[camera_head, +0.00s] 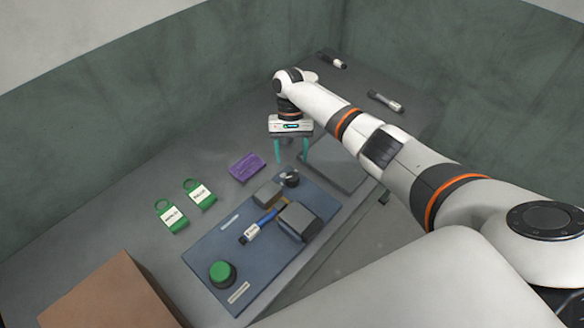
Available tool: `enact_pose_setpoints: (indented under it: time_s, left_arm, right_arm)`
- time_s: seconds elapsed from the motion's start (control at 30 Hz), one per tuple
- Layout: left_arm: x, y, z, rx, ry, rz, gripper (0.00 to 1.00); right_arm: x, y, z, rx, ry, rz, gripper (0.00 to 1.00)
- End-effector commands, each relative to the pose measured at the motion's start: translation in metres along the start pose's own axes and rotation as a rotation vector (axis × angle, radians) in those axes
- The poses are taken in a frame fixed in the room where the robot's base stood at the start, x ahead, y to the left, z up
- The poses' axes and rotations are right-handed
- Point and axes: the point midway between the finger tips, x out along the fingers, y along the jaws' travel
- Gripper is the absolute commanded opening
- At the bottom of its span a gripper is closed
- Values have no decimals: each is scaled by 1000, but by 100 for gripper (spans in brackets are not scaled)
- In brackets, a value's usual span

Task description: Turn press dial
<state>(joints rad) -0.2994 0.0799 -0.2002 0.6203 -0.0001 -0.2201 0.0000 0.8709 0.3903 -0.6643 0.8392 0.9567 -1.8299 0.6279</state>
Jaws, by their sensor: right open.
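A blue-grey press panel (207,255) lies on the grey table. A black round dial (290,178) sits at its far right end. My right gripper (291,156) is open and points down, with its two teal fingers spread apart. In the picture it is just above the dial, and nothing shows between the fingers. I cannot tell its exact height over the table. The panel also bears a green round button (221,272), a dark grey block (298,221), a smaller grey block (267,195) and a blue-handled tool (262,222) with a white label. My left gripper is not in view.
A brown box (110,297) stands at the near left. Two marker-like tools (385,101) (333,62) lie at the far right. Green walls border the table.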

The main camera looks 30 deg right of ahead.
Motion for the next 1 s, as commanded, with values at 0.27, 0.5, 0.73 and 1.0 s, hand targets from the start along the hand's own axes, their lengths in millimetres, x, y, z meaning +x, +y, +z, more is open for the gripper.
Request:
enact_pose_setpoints:
  time_s: [0.27, 0.5, 0.73, 1.0]
  left_arm:
    - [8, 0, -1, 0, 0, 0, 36]
    - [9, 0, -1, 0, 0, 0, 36]
    - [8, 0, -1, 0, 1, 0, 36]
    - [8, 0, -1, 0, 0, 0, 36]
  right_arm:
    - [-48, 0, 1, 1, -2, -1, 58]
    - [-58, 0, 0, 0, 1, -2, 58]
    - [-58, 0, 0, 0, 1, -2, 58]
    - [-58, 0, 0, 0, 1, -2, 58]
